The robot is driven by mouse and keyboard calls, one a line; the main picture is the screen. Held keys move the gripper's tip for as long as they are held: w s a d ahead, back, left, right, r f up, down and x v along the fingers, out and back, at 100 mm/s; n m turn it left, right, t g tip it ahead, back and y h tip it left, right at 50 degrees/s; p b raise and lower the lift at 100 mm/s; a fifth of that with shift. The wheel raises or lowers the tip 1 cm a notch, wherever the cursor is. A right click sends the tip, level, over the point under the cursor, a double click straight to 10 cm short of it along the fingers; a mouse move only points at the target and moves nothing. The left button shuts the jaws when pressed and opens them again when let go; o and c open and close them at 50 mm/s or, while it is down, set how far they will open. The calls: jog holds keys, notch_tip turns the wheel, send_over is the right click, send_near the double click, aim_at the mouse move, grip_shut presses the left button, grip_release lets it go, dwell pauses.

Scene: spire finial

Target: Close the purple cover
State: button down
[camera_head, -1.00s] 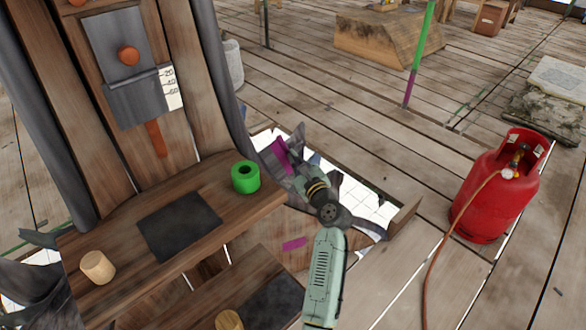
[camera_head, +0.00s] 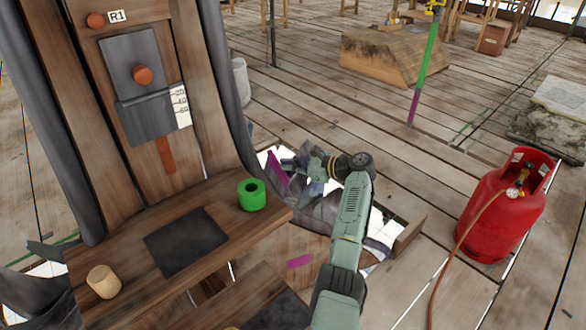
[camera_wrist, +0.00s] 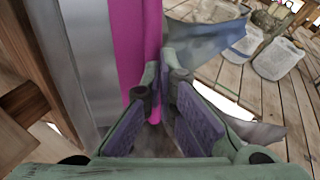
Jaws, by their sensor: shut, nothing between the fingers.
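The purple cover (camera_head: 277,168) shows in the head view as a narrow magenta panel standing tilted at the edge of the floor opening, beyond the wooden bench. In the wrist view the magenta panel (camera_wrist: 129,45) stands upright beside a grey metal sheet, with a rounded lip along its right edge. My gripper (camera_head: 292,163) points left at the panel in the head view. In the wrist view my gripper (camera_wrist: 162,75) has its fingertips together and empty, close to the panel's right edge. I cannot tell whether they touch it.
A red gas bottle (camera_head: 500,205) with a hose stands at the right.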

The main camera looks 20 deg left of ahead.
aim_at(276, 166)
jog(key=shift+b+x, duration=0.5)
jog(key=shift+x, duration=0.5)
jog(key=shift+w+a+f+n+g+b, duration=0.2)
jog(key=shift+a+n+g+b, duration=0.15)
jog(key=shift+g, duration=0.55)
jog(key=shift+x, duration=1.05)
jog(key=shift+s+f, duration=0.1)
jog(key=shift+s, duration=0.1)
